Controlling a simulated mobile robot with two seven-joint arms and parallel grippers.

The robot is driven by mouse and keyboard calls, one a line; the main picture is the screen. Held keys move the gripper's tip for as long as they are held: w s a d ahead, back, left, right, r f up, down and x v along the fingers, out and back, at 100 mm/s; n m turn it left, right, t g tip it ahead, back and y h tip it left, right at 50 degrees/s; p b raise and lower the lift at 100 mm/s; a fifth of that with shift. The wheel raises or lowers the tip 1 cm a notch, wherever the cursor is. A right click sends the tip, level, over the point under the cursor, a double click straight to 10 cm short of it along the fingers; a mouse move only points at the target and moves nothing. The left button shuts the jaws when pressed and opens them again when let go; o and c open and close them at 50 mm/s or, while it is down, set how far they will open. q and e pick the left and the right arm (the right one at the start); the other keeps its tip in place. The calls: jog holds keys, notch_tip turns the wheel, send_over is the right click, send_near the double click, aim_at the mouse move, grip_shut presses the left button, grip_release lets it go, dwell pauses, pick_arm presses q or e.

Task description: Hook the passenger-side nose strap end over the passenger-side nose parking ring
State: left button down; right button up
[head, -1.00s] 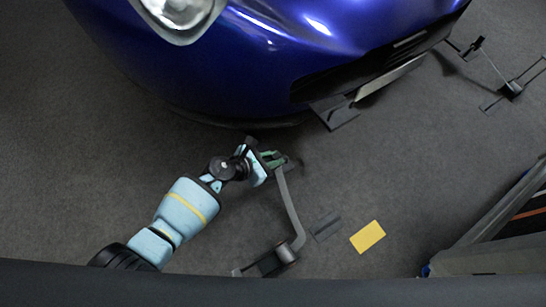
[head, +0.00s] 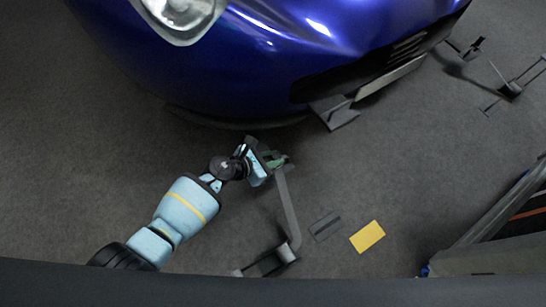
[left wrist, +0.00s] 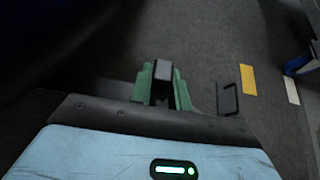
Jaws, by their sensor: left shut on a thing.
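My left gripper (head: 277,161) is shut on the free end of the grey nose strap (head: 288,205), in front of the blue car's nose. The strap runs from the green fingers down to a dark floor unit (head: 268,263). In the left wrist view, a dark block-like end piece (left wrist: 162,74) sits between the green fingers. A flat dark piece (head: 325,226) lies on the floor right of the strap, apart from the gripper. A thin dark open loop (left wrist: 228,98) shows right of the fingers in the wrist view. I cannot tell which piece is the parking ring. My right gripper is not in view.
The blue car (head: 270,60) fills the top, with a dark bracket (head: 335,112) low at its front. A yellow card (head: 367,237) lies right of the flat piece. Another strap unit (head: 512,90) stands far right. A grey cabinet-like structure (head: 490,250) is lower right.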

pick_arm(q)
jog(key=shift+r+p, duration=0.3)
jog(key=shift+r, duration=0.1)
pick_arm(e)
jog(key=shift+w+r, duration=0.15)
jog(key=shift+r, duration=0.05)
pick_arm(q)
jog(key=shift+r, duration=0.15)
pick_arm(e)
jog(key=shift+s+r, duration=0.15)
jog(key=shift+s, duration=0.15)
pick_arm(q)
jog(key=shift+r+p, duration=0.5)
jog(key=shift+p, duration=0.1)
jog(key=shift+r+p, duration=0.65)
jog(key=shift+r, duration=0.05)
jog(key=shift+r+p, duration=0.6)
jog(key=shift+r, duration=0.15)
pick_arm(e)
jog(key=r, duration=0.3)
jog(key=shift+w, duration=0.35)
